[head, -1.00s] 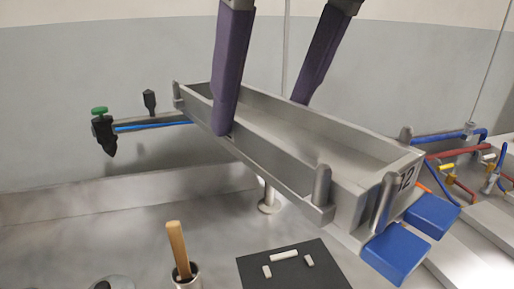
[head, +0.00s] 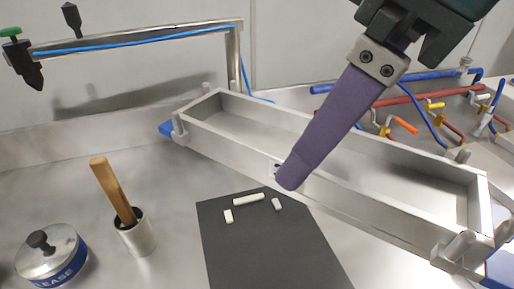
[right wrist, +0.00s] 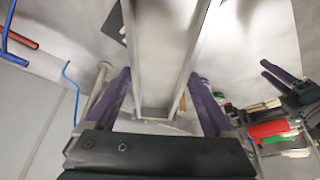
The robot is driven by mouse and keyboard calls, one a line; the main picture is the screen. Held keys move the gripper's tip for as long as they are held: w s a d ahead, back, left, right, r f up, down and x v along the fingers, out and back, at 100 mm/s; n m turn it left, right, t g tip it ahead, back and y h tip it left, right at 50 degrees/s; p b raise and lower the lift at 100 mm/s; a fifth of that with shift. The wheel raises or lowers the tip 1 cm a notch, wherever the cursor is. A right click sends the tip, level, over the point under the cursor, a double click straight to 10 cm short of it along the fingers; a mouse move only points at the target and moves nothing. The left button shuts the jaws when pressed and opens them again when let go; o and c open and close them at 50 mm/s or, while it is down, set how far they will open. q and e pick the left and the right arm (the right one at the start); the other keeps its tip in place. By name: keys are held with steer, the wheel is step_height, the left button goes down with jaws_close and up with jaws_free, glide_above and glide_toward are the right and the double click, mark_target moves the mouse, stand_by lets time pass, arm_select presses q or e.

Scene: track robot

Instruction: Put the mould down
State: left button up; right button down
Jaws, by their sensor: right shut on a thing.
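The mould (head: 400,183) is a long, open grey metal trough lying diagonally across the right half of the head view. Short pegs stand at its corners, and blue pads show at its ends. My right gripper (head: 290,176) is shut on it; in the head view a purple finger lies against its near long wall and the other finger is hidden. In the right wrist view, both fingers (right wrist: 158,92) flank the mould (right wrist: 158,60). I cannot tell whether its underside touches the bench. What looks like my left gripper (right wrist: 284,78) shows at the right wrist view's right edge, its jaws unclear.
A black mat (head: 255,240) with white sticks (head: 249,199) lies in front of the mould. A pot (head: 137,236) with a wooden handle and a lidded tin (head: 50,258) stand at left. A pipe arm (head: 140,35) with a blue hose stands behind; coloured pipes (head: 430,95) run at back right.

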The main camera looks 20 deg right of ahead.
steer(key=shift+s+a+f+n+y+b, duration=0.2)
steer(key=shift+f+n, duration=0.1)
steer(key=shift+f, duration=0.25)
steer(key=shift+s+a+f+n+y+b, duration=0.1)
steer(key=shift+a+f+n, duration=0.15)
steer(key=shift+f, duration=0.25)
arm_select(q)
step_height(320, 180, down, 6)
steer(key=b, duration=0.5)
steer(key=shift+a+f, duration=0.1)
steer(key=shift+f, duration=0.1)
arm_select(e)
step_height(320, 180, down, 19)
steer(key=shift+f, duration=0.55)
steer(key=shift+f, duration=0.1)
